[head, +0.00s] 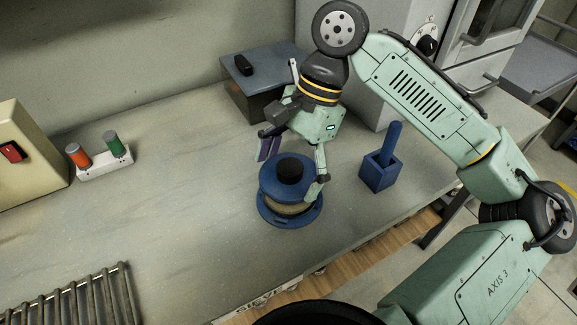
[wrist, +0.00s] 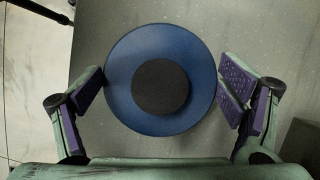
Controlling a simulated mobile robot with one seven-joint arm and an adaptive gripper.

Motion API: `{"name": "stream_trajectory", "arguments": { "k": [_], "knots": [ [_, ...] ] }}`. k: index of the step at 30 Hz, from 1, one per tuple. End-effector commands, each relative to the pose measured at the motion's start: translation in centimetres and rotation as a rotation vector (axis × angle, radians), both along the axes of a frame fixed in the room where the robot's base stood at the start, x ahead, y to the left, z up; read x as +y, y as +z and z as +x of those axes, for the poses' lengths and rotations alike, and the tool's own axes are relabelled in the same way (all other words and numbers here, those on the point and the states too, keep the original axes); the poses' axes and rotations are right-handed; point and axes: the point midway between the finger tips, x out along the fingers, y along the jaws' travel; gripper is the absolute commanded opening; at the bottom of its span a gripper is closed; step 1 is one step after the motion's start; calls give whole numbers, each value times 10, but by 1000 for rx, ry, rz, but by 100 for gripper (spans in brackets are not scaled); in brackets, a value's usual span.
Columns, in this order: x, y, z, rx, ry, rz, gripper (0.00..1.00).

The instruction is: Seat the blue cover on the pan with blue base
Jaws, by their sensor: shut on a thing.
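The blue cover (head: 272,178) is a round disc with a black knob (head: 290,169) on top. It is directly over the pan with blue base (head: 275,217), whose pale yellowish wall shows in a band between cover and base flange. I cannot tell whether the cover touches the pan all round. My gripper (head: 293,166) is shut on the cover's rim, one finger at the far left side and one at the near right. In the wrist view the cover (wrist: 160,42) lies between the purple finger pads and hides the pan.
A blue holder with an upright blue handle (head: 381,172) stands to the right. A grey box with a dark blue lid (head: 270,64) is behind. A white stand with orange and green cylinders (head: 104,166) is at left, and a metal rack (head: 75,300) front left. The bench between is clear.

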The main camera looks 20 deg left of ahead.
Motion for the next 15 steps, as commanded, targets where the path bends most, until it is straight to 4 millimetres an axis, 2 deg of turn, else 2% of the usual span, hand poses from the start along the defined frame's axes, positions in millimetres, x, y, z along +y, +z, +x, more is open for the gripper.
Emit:
{"name": "stream_trajectory", "arguments": {
  "k": [14,15],
  "knots": [
    [0,-13,0,1,0,1,54],
    [0,-12,0,0,0,0,90]
  ]
}}
